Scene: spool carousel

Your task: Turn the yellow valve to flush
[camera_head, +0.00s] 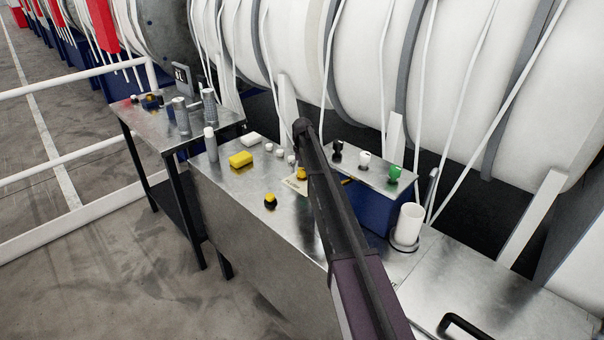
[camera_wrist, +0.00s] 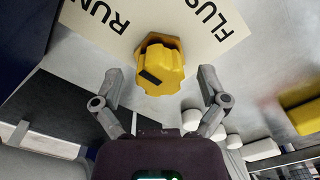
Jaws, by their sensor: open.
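The yellow valve (camera_wrist: 160,68) is a lobed knob with a dark mark on its lower-left part in the wrist view. It sits on a pale plate (camera_wrist: 75,18) lettered RUN at upper left and FLUSH at upper right. My gripper (camera_wrist: 159,74) is open, with one finger on each side of the valve and a visible gap on both sides. I cannot tell how far above the valve the fingers are. In the head view the valve (camera_head: 301,173) is partly hidden by my dark arm, and my gripper cannot be made out.
A blue box (camera_head: 365,205) with black, white and green knobs stands right of the arm. A white cup (camera_head: 408,224) is beside it. A yellow block (camera_head: 241,159), small white pieces and a yellow-black piece (camera_head: 270,202) lie on the metal bench (camera_head: 225,190).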

